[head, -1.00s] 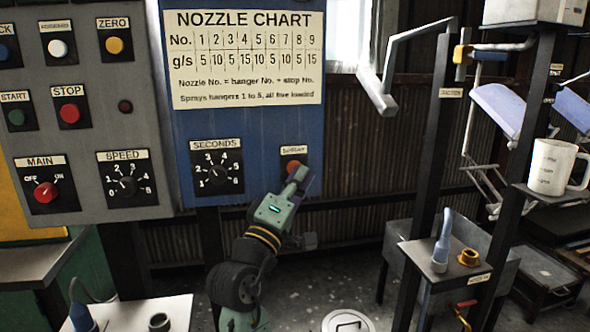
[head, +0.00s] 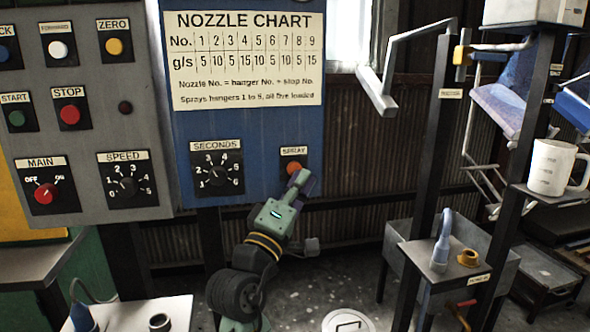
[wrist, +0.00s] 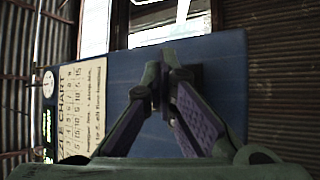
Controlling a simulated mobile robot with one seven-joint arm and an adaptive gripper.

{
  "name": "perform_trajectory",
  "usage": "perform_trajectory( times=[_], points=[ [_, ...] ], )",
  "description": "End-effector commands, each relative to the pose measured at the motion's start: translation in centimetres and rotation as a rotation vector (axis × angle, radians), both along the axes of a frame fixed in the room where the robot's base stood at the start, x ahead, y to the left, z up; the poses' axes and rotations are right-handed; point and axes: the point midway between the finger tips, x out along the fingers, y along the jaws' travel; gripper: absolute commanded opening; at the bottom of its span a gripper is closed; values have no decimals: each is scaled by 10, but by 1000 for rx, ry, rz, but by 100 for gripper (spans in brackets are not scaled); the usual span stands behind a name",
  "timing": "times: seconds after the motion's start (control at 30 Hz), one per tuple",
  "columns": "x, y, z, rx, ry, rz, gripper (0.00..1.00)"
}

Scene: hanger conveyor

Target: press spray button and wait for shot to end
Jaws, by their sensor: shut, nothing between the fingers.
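The orange-red spray button (head: 293,167) sits under its SPRAY label at the lower right of the blue panel (head: 265,125). My gripper (head: 301,180) is shut and empty, its tips just below the button in the head view. A small gap seems to show between tips and button, though depth is hard to judge. In the wrist view my gripper (wrist: 160,82) points at the blue panel (wrist: 225,85), and the button is hidden there. The SECONDS dial (head: 217,174) is left of the button.
The grey control panel (head: 75,110) with buttons and knobs stands left. The nozzle chart (head: 243,58) is above. A dark rack (head: 430,150) holds a white mug (head: 552,167) at right. Blue-white hanging pieces (head: 505,95) are behind it. A white table (head: 130,318) is at lower left.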

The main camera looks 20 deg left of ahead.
Motion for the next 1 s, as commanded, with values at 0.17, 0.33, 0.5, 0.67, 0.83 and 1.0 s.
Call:
perform_trajectory(
  times=[0.17, 0.33, 0.5, 0.67, 0.83, 1.0],
  points=[
    [0, 0, 0, 0, 0, 0, 0],
    [-5, -4, 0, 0, 0, 0, 0],
    [-20, -14, 1, 0, -1, 0, 0],
    [-33, -22, 0, 0, 0, -1, 0],
    [-41, -28, 0, 0, 0, 0, 0],
    [-41, -28, 0, 0, 0, 0, 0]
  ],
)
